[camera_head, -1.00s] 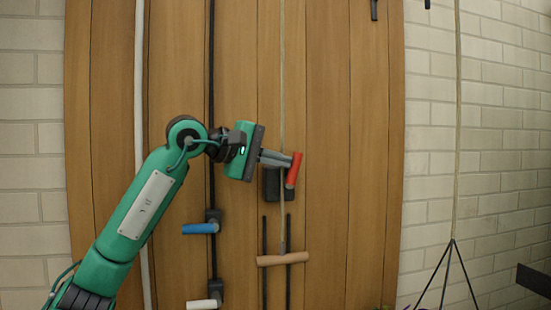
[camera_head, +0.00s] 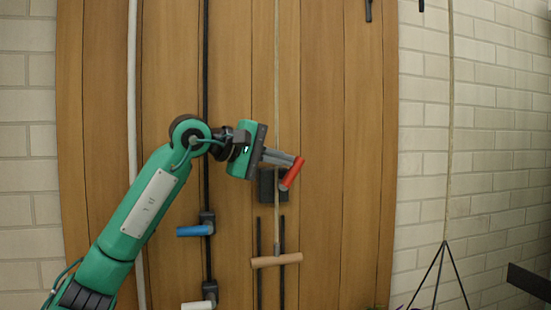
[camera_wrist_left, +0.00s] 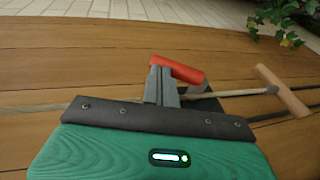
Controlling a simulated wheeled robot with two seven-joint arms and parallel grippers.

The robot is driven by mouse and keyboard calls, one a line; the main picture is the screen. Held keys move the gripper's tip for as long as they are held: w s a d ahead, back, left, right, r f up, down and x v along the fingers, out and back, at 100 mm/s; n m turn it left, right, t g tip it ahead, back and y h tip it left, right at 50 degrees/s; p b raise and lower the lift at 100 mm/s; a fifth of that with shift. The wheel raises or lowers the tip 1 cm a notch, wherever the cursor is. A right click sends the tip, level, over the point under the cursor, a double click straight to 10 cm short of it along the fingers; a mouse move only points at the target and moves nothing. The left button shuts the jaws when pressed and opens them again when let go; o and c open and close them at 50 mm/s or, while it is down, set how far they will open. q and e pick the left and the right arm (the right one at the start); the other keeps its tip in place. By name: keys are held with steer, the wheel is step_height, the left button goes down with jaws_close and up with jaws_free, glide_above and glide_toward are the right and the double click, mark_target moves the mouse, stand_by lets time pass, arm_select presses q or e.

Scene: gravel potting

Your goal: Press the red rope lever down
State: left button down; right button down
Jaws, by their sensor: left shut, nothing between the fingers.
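The red rope lever (camera_head: 292,173) is a short red handle at a dark block on the wooden wall. It slants, with its top end to the right and its lower end to the left. My left gripper (camera_head: 292,159) is shut and empty, its fingertips at the lever's upper part. In the left wrist view the shut fingers (camera_wrist_left: 162,84) reach the left part of the red handle (camera_wrist_left: 179,69). They seem to touch it, but the exact contact is hidden. My right gripper is not in view.
A blue handle (camera_head: 193,231) and a white handle (camera_head: 197,305) sit on a black rail left of the lever. A rope (camera_head: 451,150) hangs at the right before a brick wall.

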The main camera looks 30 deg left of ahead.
mark_target(299, 162)
arm_select(q)
steer(key=shift+w+d, duration=0.7)
steer(key=shift+w, duration=0.05)
steer(key=shift+p+x, duration=0.35)
steer(key=shift+x, duration=0.6)
steer(key=shift+w+d+f, duration=0.2)
steer(key=shift+d, duration=0.2)
steer(key=shift+w+d+f+g+y+p, duration=0.15)
steer(key=shift+w+g+y+p, duration=0.05)
steer(key=shift+g+y+p, duration=0.25)
steer(key=shift+w+d+f, duration=0.15)
steer(key=shift+w+f, duration=0.05)
steer(key=shift+f, duration=0.2)
steer(key=shift+p, duration=0.3)
